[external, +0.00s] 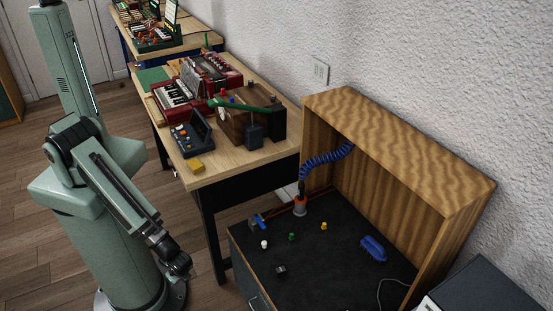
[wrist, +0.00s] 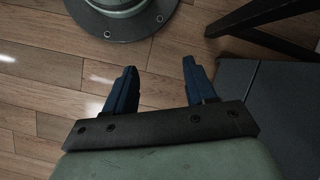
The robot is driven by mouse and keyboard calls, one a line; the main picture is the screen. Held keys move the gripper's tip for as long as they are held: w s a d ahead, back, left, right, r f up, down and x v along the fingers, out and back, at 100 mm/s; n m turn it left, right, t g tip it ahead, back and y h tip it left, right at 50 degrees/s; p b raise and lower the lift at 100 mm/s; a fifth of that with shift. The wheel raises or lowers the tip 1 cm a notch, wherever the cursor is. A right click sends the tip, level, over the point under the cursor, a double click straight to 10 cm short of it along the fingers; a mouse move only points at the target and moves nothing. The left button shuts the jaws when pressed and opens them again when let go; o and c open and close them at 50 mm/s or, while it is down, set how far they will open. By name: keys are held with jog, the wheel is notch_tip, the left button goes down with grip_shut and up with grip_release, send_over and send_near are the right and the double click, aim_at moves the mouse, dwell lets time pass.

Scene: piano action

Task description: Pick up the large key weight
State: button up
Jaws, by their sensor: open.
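My gripper (wrist: 159,66) is open and empty in the wrist view, its two dark blue fingers apart above the wooden floor. In the external view my gripper (external: 180,273) hangs low at the left of the dark bench, away from the objects on it. I cannot tell for sure which object is the large key weight. Small pieces on the dark bench top include a dark grey piece (external: 281,271), a white one (external: 264,244), a green one (external: 292,237) and a yellow one (external: 324,226). None touches my gripper.
The dark bench (external: 335,275) has a wooden hood (external: 400,140) behind it. A blue object (external: 373,248), a blue-handled piece (external: 257,222) and a tool with a coiled blue cord (external: 300,205) occupy it. A wooden table (external: 225,173) with instruments stands beyond. Bare bench lies between the small pieces.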

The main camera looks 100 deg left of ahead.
jog(key=w+a+r+m+t+y, duration=0.1)
jog(key=w+r+m+t+y, duration=0.3)
jog(key=w, duration=0.4)
jog(key=w+a+r+m+t+y, duration=0.1)
jog(key=w+r+m+t, duration=0.3)
jog(key=w, duration=0.5)
jog(key=m+t, duration=0.7)
jog(key=m, duration=1)
send_near(278, 270)
jog(key=x, duration=0.6)
jog(key=shift+s+f, duration=0.2)
jog(key=shift+f, duration=0.1)
jog(key=shift+w+r+x, duration=0.1)
jog(key=shift+r+x, duration=0.05)
jog(key=shift+x, duration=1.15)
jog(key=shift+w+r+x, duration=0.1)
jog(key=shift+r+x, duration=0.05)
jog(key=shift+x, duration=1.15)
jog(key=shift+d, duration=0.1)
jog(key=shift+c, duration=0.2)
grip_shut()
